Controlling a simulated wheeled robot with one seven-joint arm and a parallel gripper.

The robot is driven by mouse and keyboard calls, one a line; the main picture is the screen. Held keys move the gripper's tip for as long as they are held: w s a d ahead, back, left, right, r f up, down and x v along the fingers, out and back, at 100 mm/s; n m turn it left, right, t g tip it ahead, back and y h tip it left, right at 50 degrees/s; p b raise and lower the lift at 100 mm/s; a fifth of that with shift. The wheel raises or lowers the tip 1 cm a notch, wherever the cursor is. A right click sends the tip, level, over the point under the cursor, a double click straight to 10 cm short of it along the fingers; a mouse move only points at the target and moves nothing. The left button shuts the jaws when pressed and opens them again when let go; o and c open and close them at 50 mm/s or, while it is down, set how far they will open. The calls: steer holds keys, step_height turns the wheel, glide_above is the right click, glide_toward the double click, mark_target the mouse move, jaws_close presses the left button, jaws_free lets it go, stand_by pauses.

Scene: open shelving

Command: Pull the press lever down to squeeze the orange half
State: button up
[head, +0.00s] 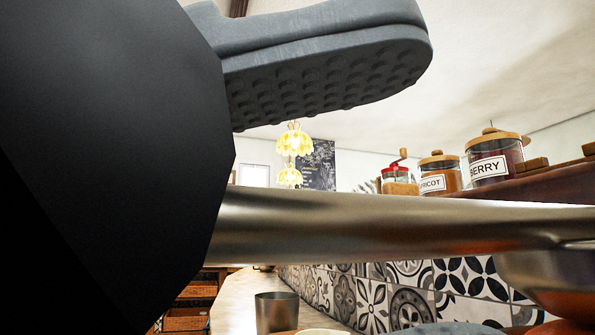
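A thick brushed-metal bar (360,230), which looks like the press lever, runs nearly level across the head view. Its left end is hidden behind a large black part of my arm or hand. My gripper (435,192) shows a grey finger with a studded pad above the bar, with a clear gap to it. A grey rounded edge at the bottom of the view may be the other finger. The gripper is open and nothing touches the upper pad. A rounded metal part of the press (550,268) sits at the lower right with an orange-red sheen. I cannot make out the orange half for certain.
A metal cup (277,312) stands on the counter (233,300) below the bar. A patterned tile wall (375,290) runs along the right. Jars labelled "BERRY" (494,160) and "RICOT" (439,176) stand on a shelf (560,183). Yellow lamps (294,141) hang far behind.

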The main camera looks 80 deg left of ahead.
steer(key=shift+d+r, duration=0.15)
steer(key=shift+s, duration=0.2)
steer(key=d+p+v, duration=0.1)
steer(key=p+v, duration=0.1)
steer(key=v, duration=0.5)
steer(key=shift+a, duration=0.4)
steer(key=shift+s+d, duration=0.15)
steer(key=shift+s, duration=0.2)
steer(key=shift+s, duration=0.15)
